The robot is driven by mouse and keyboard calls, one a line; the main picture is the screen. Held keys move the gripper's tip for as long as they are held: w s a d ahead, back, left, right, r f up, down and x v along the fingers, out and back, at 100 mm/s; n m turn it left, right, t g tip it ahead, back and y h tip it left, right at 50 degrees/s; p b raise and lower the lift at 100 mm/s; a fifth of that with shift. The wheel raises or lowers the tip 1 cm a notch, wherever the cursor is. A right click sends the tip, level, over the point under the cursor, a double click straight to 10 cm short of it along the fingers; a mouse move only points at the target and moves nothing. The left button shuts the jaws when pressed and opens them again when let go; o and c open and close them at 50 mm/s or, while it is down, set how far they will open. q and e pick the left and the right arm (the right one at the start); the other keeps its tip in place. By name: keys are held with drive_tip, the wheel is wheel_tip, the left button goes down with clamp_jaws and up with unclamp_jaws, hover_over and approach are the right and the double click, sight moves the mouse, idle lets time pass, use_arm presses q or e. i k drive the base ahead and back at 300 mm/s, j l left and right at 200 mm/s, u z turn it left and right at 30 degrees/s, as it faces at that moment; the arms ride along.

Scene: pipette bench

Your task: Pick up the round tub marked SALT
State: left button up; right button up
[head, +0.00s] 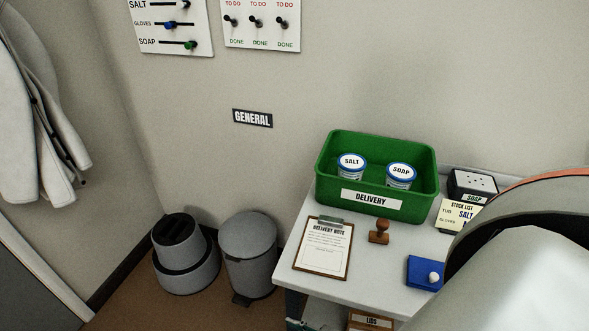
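The round tub marked SALT (351,165) stands upright in the left part of the green DELIVERY crate (330,187). It has a white lid with a blue rim, and its lower part is hidden by the crate's front wall. A like tub marked SOAP (400,175) stands to its right in the same crate, a small gap apart. Neither of my grippers shows in the head view. A large grey and white arm part with an orange edge, which looks like mine, fills the lower right corner.
The crate stands at the back of a white table (376,272) against the wall. In front of it are a delivery note clipboard (322,248), a wooden stamp (379,232) and a blue pad (424,272). Stock list cards (458,214) stand to the right.

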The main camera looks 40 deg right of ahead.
sight(351, 166)
drive_tip(key=i+j+u, duration=0.35)
drive_tip(key=u, duration=0.15)
drive_tip(key=i+j+u, duration=0.2)
drive_tip(key=i+u, duration=0.25)
drive_tip(key=i+z, duration=0.2)
drive_tip(key=z, duration=0.25)
drive_tip(key=i+z, duration=0.15)
drive_tip(key=z, duration=0.3)
drive_tip(key=i+j+z, duration=0.15)
drive_tip(key=z, duration=0.75)
drive_tip(key=i+j+z, duration=0.1)
drive_tip(key=z, duration=0.65)
drive_tip(key=i+j+z, duration=0.1)
drive_tip(key=z, duration=0.3)
drive_tip(key=i+j+z, duration=0.1)
drive_tip(key=z, duration=0.35)
drive_tip(key=j+z, duration=0.15)
drive_tip(key=z, duration=0.35)
drive_tip(key=i+j+z, duration=0.1)
drive_tip(key=z, duration=0.35)
drive_tip(key=j, duration=0.05)
